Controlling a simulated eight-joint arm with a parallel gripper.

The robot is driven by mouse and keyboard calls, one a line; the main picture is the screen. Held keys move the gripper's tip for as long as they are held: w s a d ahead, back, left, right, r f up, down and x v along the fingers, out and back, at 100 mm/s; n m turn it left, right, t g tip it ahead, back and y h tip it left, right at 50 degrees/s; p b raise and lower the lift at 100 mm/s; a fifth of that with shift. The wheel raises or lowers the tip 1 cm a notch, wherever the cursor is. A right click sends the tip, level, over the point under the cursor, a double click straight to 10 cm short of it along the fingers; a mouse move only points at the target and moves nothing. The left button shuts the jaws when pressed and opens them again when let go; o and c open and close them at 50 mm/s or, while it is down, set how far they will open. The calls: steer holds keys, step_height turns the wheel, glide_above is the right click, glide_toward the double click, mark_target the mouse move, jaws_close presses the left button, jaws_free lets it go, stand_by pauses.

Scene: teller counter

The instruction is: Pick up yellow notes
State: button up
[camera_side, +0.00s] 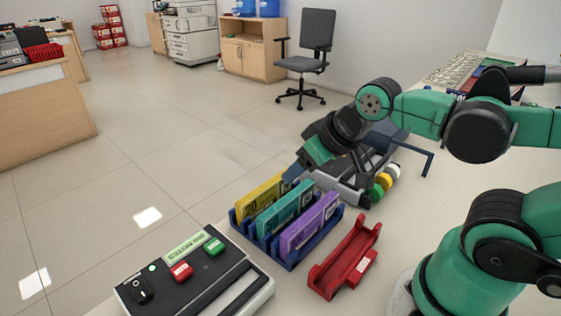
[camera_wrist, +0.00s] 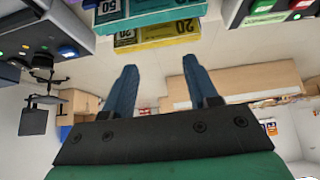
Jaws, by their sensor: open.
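The yellow notes (camera_side: 258,196) stand upright as a bundle in the leftmost slot of a blue rack (camera_side: 290,262). Teal notes (camera_side: 284,212) and purple notes (camera_side: 310,226) stand beside them in the same rack. In the wrist view the yellow notes (camera_wrist: 160,36), marked 20, lie beyond the fingertips, with the teal notes (camera_wrist: 150,18), marked 50, behind. My gripper (camera_side: 294,172) is above the rack near the far end of the yellow notes. In the wrist view my gripper (camera_wrist: 157,66) has its two blue fingers apart, with nothing between them. The fingers appear clear of the notes.
An empty red holder (camera_side: 343,264) stands right of the rack. A black-topped device with red and green buttons (camera_side: 195,275) is at the front left. A grey machine with coloured rolls (camera_side: 350,185) stands behind the rack. The counter's left edge runs close to the rack.

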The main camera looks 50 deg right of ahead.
steer(key=shift+o, duration=0.6)
